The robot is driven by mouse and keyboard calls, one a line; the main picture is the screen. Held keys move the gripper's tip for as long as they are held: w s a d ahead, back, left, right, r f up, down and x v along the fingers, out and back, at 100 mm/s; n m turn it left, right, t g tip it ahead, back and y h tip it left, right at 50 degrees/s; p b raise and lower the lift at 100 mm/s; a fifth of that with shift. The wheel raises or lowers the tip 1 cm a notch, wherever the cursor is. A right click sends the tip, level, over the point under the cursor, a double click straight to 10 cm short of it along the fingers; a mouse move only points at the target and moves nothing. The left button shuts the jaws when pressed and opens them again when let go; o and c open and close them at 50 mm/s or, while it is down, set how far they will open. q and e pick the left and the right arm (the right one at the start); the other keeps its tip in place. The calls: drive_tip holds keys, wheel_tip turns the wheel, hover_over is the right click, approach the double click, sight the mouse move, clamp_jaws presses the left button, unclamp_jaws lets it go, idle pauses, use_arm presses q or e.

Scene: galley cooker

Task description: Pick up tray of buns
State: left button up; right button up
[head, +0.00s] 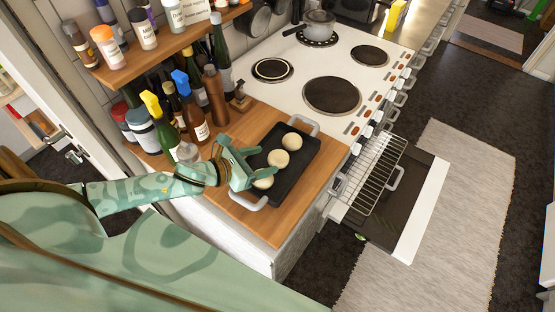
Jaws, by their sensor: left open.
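The dark tray (298,168) with light metal handles lies on the wooden counter beside the cooker. Three pale round buns are in view on it: one at the far end (292,141), one in the middle (278,158) and one near the front (263,182), which my gripper partly hides. My left gripper (258,164) is open, over the left side of the tray near the front handle (248,202). I cannot tell whether its fingers touch the tray. My right gripper is not in view.
Several bottles (214,97) crowd the counter behind the tray, under a shelf (165,52) of jars. The cooker (300,62) has a pot (319,23) at the back. The oven door (407,205) hangs open with a wire rack (370,172) pulled out. Bare counter lies in front of the tray.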

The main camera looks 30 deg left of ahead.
sight(278, 156)
use_arm(q)
drive_tip(key=x, duration=0.3)
drive_tip(key=shift+w+d, duration=0.2)
drive_tip(key=shift+w, duration=0.05)
drive_tip(key=c, duration=1.3)
